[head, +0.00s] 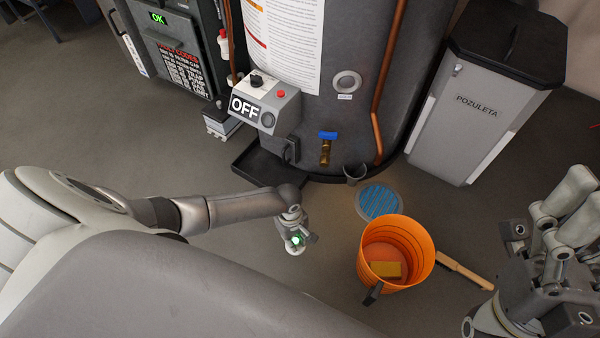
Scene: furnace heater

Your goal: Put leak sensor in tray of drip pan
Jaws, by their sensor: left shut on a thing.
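My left gripper (300,237) is low over the floor in front of the heater, shut on a small pale object with a glowing green light, which looks like the leak sensor (295,249). The fingers hide part of it. The black drip pan (246,168) lies under the grey tank, its open corner showing at the tank's left front. The held sensor is in front of the pan and apart from it, slightly right of that corner. My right gripper (535,265) is at the right edge, partly cut off, with no held thing visible; its opening is unclear.
An orange bucket (425,245) with a yellow sponge (385,269) stands right of my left gripper. Behind it are a blue floor grate (379,202) and a small dark cup (354,174). A control box (264,104) reading OFF overhangs the pan. A grey bin (470,120) stands right.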

